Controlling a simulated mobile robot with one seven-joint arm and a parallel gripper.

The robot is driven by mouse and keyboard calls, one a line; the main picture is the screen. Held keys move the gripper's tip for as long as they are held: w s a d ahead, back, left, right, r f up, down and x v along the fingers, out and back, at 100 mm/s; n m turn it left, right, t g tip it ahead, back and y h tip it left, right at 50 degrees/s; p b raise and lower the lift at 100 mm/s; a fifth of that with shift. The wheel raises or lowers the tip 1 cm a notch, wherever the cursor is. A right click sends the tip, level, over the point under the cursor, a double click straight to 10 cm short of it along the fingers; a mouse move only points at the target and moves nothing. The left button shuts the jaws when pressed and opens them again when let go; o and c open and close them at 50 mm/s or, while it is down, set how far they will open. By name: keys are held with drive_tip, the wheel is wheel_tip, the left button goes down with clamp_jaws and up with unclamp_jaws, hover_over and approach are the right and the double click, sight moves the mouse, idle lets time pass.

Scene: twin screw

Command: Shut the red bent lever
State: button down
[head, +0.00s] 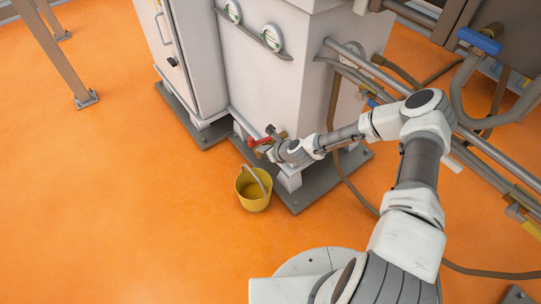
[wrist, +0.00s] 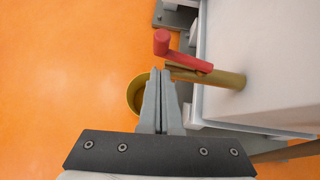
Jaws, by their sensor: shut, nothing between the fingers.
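The red bent lever (wrist: 188,52) sits on a brass pipe stub (wrist: 228,78) that comes out of the white cabinet's side. In the wrist view its bent end points left, away from the cabinet, and the lever lies roughly along the pipe. My gripper (wrist: 161,73) is shut and empty, its fingertips just below the lever in the picture; I cannot tell whether they touch. In the head view the red lever (head: 258,142) shows small beside the end of my arm, which hides part of the pipe and the fingers.
A yellow bucket (head: 253,188) stands on the orange floor below the pipe; it also shows behind my fingers in the wrist view (wrist: 134,96). The white cabinet (head: 262,85) stands on a grey base close by. Pipes and hoses run at the right.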

sight(251, 141)
drive_tip(key=shift+w+a+r, duration=0.15)
drive_tip(key=shift+w+a, duration=0.7)
drive_tip(key=shift+w, duration=0.2)
drive_tip(key=shift+w+a+m+t+h, duration=0.2)
drive_tip(key=shift+a+m+t+h, duration=0.15)
drive_tip(key=shift+m, duration=0.25)
drive_tip(key=m+h, duration=0.1)
drive_tip(key=w+a+m+t+h+p, duration=0.1)
drive_tip(key=m, duration=0.1)
drive_tip(key=shift+w+a, duration=0.2)
drive_tip(key=shift+a, duration=0.1)
drive_tip(key=w+m+h, duration=0.1)
drive_tip(key=w+a+m+h+p, duration=0.1)
drive_tip(key=m+h, duration=0.1)
drive_tip(key=shift+w+m+t, duration=0.1)
drive_tip(key=shift+m+t, duration=0.15)
drive_tip(key=shift+m, duration=0.05)
drive_tip(key=shift+w+d+m+g+h, duration=0.15)
drive_tip(key=shift+w+m+g+h, duration=0.15)
drive_tip(key=shift+w+m+h, duration=1.05)
drive_tip(key=shift+w+d+m+g+h, duration=0.15)
drive_tip(key=shift+w+m+g+h, duration=0.15)
drive_tip(key=shift+w+m+h, duration=1)
drive_tip(key=shift+w+d+m, duration=0.1)
drive_tip(key=shift+w+m, duration=0.1)
drive_tip(key=shift+m, duration=0.05)
drive_tip(key=shift+s, duration=0.1)
